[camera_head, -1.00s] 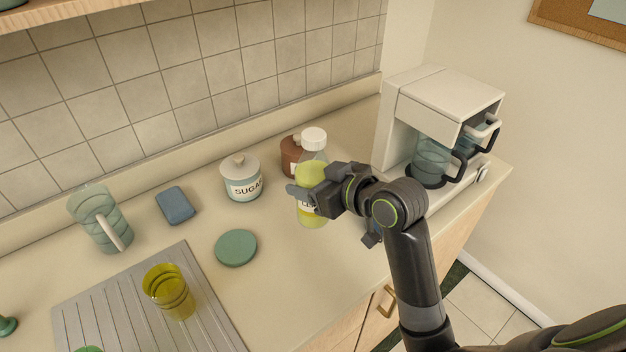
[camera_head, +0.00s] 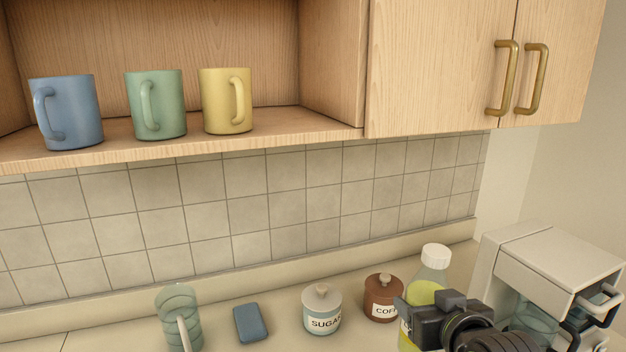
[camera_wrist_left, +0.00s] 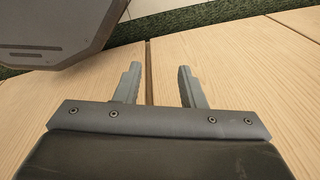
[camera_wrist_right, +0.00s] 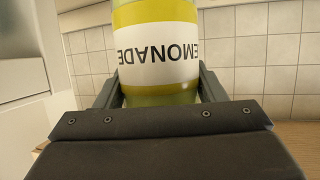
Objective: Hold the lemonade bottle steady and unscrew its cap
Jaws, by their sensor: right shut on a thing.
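The lemonade bottle (camera_head: 428,288) shows at the lower right of the head view, upright, with yellow-green drink inside and its white cap (camera_head: 435,256) on top. My right gripper (camera_head: 412,322) is shut around the bottle's body. In the right wrist view the bottle's label (camera_wrist_right: 160,55) appears upside down between the fingers of my right gripper (camera_wrist_right: 160,85). The bottle's base is hidden, so I cannot tell whether it touches the counter. My left gripper (camera_wrist_left: 160,85) is open and empty, facing wooden cabinet fronts; it is outside the head view.
A brown coffee jar (camera_head: 383,299) and a sugar jar (camera_head: 322,310) stand left of the bottle. A white coffee machine (camera_head: 545,265) stands to its right. A blue block (camera_head: 250,323) and a ribbed pitcher (camera_head: 180,315) are further left. Mugs (camera_head: 155,105) sit on a shelf above.

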